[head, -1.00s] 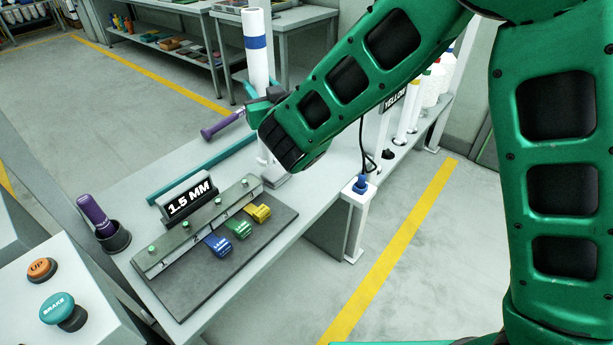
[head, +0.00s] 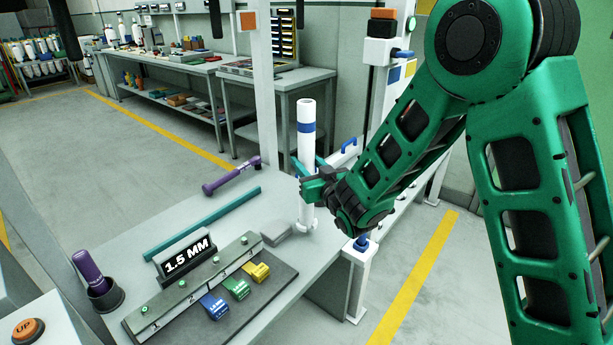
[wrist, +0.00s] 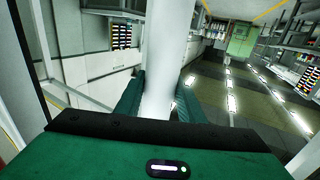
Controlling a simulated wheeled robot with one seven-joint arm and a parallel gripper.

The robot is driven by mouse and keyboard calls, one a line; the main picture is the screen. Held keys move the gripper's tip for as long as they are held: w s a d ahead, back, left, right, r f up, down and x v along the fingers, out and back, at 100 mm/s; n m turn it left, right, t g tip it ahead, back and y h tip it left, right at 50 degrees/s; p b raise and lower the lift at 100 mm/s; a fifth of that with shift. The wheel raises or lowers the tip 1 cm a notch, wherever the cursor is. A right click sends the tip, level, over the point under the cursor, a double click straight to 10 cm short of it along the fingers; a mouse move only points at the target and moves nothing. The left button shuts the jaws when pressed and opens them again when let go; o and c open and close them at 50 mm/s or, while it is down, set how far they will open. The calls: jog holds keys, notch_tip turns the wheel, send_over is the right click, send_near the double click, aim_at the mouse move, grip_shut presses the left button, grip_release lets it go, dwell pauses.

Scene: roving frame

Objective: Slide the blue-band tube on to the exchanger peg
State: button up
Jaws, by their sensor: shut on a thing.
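The blue-band tube (head: 306,145) is a tall white cylinder with a blue band near its top. It stands about upright at the bench's right edge. My gripper (head: 307,183) is shut around its lower half, coming from the right. The tube's foot (head: 305,225) is at about bench height; I cannot tell whether it touches the top. In the wrist view the tube (wrist: 162,60) runs upward between the two green fingers of my gripper (wrist: 158,98). I cannot make out the exchanger peg for certain.
The bench (head: 225,215) carries a teal bar (head: 203,222), a purple-handled tool (head: 231,177), a "1.5 MM" sign (head: 186,258) and a gauge board with coloured tags (head: 238,287). A white post with a blue top (head: 361,245) stands right of the tube. Open floor lies beyond.

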jog(key=shift+f, duration=1.9)
jog(key=o, duration=1.2)
